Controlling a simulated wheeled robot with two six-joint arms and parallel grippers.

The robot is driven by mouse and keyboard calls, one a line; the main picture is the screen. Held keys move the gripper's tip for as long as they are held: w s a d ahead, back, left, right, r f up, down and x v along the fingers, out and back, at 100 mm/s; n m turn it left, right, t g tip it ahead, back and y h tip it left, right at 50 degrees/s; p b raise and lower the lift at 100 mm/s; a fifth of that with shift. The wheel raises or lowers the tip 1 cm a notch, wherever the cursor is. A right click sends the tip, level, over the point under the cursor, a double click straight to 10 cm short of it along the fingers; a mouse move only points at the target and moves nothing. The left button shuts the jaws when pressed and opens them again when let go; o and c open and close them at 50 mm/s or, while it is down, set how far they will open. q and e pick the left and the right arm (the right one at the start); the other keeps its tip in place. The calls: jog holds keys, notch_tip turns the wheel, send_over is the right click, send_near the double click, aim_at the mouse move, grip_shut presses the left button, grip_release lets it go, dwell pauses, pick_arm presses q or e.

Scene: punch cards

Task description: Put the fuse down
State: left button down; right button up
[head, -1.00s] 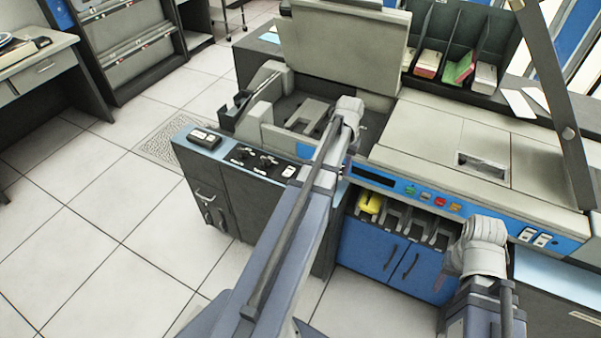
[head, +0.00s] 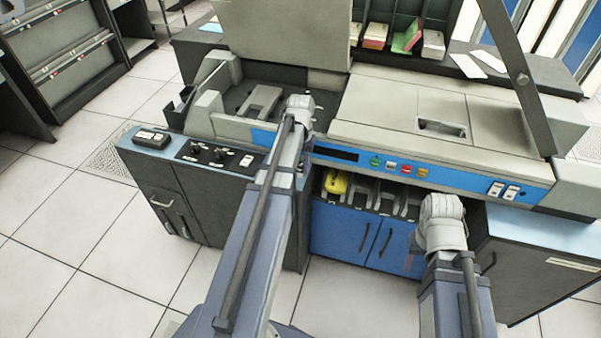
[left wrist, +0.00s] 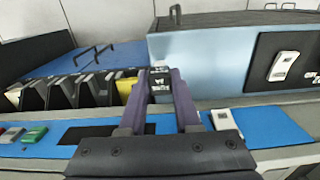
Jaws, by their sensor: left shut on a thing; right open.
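The fuse (left wrist: 161,84) is a small dark block with white markings. It shows in the left wrist view between the purple fingertips of my left gripper (left wrist: 160,95), which is shut on it above the machine's blue front strip. In the head view my left wrist hides the fuse and those jaws. My right arm's wrist (head: 441,222) is in front of the blue cabinet doors, and it hides nearly all of the right gripper. I see nothing held there.
The machine's blue strip has coloured buttons (head: 390,166). Below it are dark slots with a yellow item (head: 336,182) at the left end. A control desk (head: 205,152) with switches stands to the left. A raised lid (head: 285,40) is behind. Floor is open at lower left.

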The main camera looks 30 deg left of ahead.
aim_at(301, 164)
pick_arm(q)
jog(key=shift+f+b, duration=0.35)
jog(key=shift+f, duration=0.5)
pick_arm(e)
jog(key=shift+f, duration=0.85)
pick_arm(q)
jog(key=shift+f, duration=0.2)
jog(key=c, duration=0.6)
grip_release()
pick_arm(e)
jog(key=shift+f, duration=0.15)
pick_arm(q)
jog(key=shift+r, duration=0.15)
notch_tip(301, 164, up, 12)
jog(key=p, duration=1.2)
jog(key=shift+r, duration=0.1)
pick_arm(e)
notch_tip(301, 164, up, 12)
jog(key=shift+r, duration=0.2)
